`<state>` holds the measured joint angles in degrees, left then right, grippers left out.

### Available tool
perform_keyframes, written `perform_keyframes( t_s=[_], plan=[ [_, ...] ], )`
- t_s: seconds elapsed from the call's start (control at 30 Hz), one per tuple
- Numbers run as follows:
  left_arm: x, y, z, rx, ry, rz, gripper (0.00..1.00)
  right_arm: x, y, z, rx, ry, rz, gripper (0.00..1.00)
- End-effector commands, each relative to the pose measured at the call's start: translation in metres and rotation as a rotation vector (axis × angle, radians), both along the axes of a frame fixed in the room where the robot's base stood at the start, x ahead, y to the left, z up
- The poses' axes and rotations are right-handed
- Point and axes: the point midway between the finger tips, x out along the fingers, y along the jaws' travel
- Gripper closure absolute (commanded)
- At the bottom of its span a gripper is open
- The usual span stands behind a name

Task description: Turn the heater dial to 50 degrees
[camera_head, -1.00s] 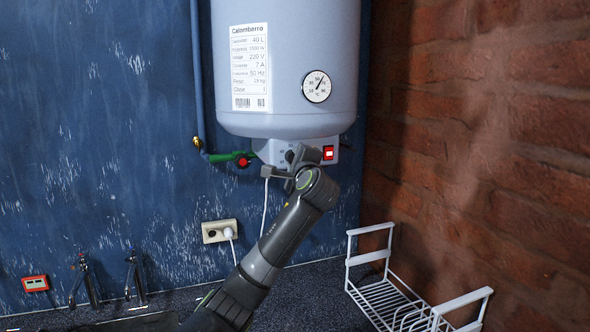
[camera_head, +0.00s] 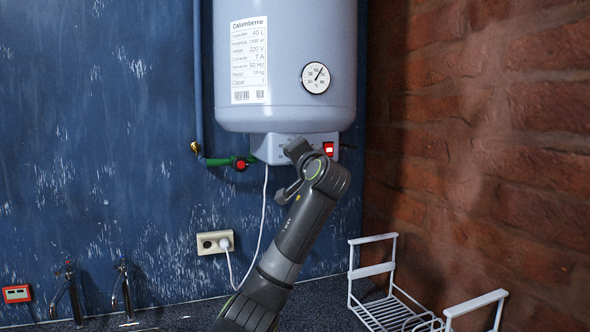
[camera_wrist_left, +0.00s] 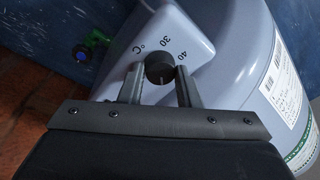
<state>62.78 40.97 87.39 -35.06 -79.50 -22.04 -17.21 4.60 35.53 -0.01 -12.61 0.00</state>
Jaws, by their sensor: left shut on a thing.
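The heater (camera_head: 285,70) is a pale blue-grey tank on the blue wall, with a round thermometer gauge (camera_head: 315,77) on its front. Its control panel (camera_head: 268,148) is below. The dark dial (camera_wrist_left: 159,69) shows in the left wrist view between my left gripper's fingers (camera_wrist_left: 158,82), which are shut on it. The marks 30, 40 and °C are visible beside the dial; other marks are hidden. In the head view my left gripper (camera_head: 295,149) reaches up to the panel and hides the dial. My right gripper is not in view.
A red switch (camera_head: 328,149) is on the panel right of my gripper. A green valve with a red knob (camera_head: 240,164) is to the left. A white cable runs down to a socket (camera_head: 215,243). A white wire rack (camera_head: 385,305) stands lower right, near the brick wall.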

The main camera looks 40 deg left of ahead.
Motion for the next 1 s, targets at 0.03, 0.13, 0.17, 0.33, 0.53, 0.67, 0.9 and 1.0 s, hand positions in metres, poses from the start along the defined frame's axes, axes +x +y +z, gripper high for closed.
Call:
perform_keyframes(
  t_s=[0.03, 0.13, 0.17, 0.33, 0.53, 0.67, 0.9, 1.0],
  plan=[
    [0.001, 0.0, -0.008, -0.024, -0.039, 0.0, 0.93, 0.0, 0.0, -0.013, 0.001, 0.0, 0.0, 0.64],
    [0.001, -0.001, -0.007, -0.069, -0.123, 0.0, 0.93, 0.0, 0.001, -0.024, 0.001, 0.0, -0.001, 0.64],
    [0.001, -0.001, -0.008, -0.081, -0.147, 0.0, 0.93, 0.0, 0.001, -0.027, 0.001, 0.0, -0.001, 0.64],
    [0.002, -0.001, -0.007, -0.155, -0.29, 0.0, 0.93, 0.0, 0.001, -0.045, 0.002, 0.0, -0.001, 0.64],
    [0.002, -0.001, -0.006, -0.235, -0.443, 0.001, 0.93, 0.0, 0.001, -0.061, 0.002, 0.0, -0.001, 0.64],
    [0.003, -0.001, -0.005, -0.28, -0.526, 0.002, 0.93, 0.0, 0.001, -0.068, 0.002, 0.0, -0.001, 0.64],
    [0.003, -0.001, -0.004, -0.337, -0.635, 0.002, 0.93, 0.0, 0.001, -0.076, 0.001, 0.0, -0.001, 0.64],
    [0.003, -0.001, -0.004, -0.351, -0.662, 0.003, 0.93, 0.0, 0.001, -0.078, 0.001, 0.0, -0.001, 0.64]
  ],
)
